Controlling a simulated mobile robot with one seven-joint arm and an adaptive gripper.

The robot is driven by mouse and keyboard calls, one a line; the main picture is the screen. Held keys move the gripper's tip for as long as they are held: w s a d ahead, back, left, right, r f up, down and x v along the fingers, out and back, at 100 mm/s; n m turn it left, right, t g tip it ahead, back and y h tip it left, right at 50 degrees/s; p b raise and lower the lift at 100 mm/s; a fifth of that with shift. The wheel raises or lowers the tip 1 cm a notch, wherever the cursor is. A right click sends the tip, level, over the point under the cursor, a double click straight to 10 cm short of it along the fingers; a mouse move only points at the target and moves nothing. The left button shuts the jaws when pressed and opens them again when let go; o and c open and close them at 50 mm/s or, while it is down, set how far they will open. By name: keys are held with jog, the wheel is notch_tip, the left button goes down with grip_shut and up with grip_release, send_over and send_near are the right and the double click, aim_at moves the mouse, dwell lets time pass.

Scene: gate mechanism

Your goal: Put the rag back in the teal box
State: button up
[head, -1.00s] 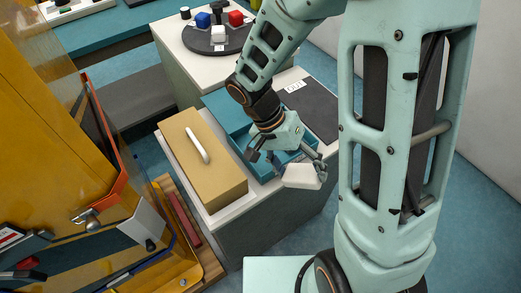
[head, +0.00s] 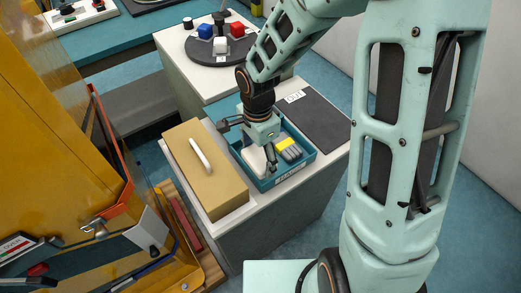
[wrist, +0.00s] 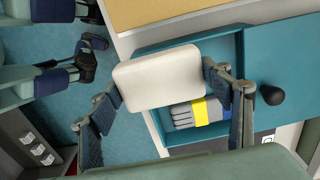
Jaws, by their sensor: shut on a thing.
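The rag (head: 254,159) is a cream-white folded pad. In the wrist view the rag (wrist: 157,77) sits between the two dark fingers of my gripper (wrist: 160,92), which is shut on it by its sides. In the head view my gripper (head: 259,146) points down over the left part of the open teal box (head: 295,173). The rag appears over the box's left side; I cannot tell whether it is above the rim or below it. The box (wrist: 160,138) also shows behind the rag in the wrist view, partly hidden by rag and fingers.
Grey gloves with a yellow band (head: 288,149) lie in the box's right part. A tan box with a white handle (head: 206,168) stands close on the left. A dark mat (head: 313,118) lies to the right. A yellow cabinet (head: 50,130) fills the far left.

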aim_at(260, 153)
jog(key=w+f, duration=0.3)
jog(key=f, duration=0.1)
jog(key=w+f, duration=0.2)
jog(key=shift+w+d+f+p, duration=0.1)
jog(key=shift+w+d+p, duration=0.2)
jog(key=shift+w+p, duration=0.05)
jog(key=shift+w+f+p, duration=0.1)
jog(key=shift+f+p, duration=0.3)
jog(key=shift+f, duration=1.2)
jog(key=shift+f, duration=0.1)
jog(key=o, duration=1.1)
notch_tip(260, 153, up, 12)
jog(key=b, duration=0.1)
